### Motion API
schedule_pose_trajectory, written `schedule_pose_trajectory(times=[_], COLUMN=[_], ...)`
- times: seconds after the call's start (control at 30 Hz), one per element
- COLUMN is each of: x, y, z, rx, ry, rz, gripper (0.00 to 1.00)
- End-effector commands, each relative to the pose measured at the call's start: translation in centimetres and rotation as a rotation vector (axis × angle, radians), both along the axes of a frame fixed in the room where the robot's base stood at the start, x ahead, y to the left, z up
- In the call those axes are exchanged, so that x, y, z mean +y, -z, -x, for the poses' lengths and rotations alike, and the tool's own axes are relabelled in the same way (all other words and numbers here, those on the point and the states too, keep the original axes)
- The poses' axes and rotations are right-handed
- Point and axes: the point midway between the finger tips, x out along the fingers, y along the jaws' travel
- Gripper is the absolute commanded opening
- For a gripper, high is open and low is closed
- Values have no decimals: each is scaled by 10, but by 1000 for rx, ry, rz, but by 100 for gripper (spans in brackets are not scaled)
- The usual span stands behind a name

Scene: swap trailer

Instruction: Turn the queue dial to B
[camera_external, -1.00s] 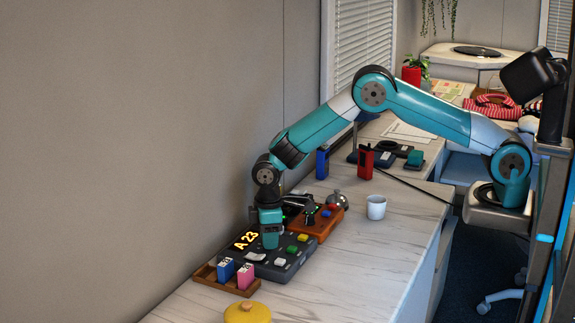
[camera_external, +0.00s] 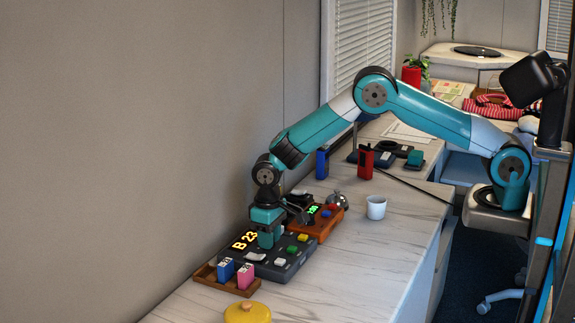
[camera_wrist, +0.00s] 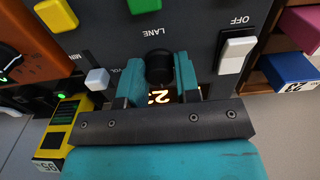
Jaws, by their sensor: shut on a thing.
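The queue console (camera_external: 290,262) is a dark grey box on the counter, and its lit display (camera_external: 244,241) reads B 23. In the wrist view, a black round knob (camera_wrist: 159,68) sits below the label LANE; this is the queue dial. My gripper (camera_wrist: 160,75) is shut on the dial, with one teal finger on each side of it. In the external view, my gripper (camera_external: 268,240) points down onto the console and hides the dial. The wrist view shows only part of the display's digits behind the fingers.
A white rocker switch (camera_wrist: 236,52) marked OFF and green and yellow buttons sit close around the dial. A wooden tray (camera_external: 240,287) with blue and pink blocks, an orange-brown box (camera_external: 322,228), a bell (camera_external: 338,198) and a white cup (camera_external: 376,207) stand nearby.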

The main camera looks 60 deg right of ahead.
Motion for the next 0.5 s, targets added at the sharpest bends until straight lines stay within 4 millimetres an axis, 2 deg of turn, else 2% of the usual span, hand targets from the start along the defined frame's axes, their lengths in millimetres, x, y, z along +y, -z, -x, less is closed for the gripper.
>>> schedule_pose_trajectory(times=[0.43, 0.47, 0.5], x=[0, 0, 0], y=[-1, -1, -1], z=[-1, -1, -1], rx=[-4, -4, -4], ry=[11, 11, 11], rz=[-1, -1, -1], gripper=[7, 35, 44])
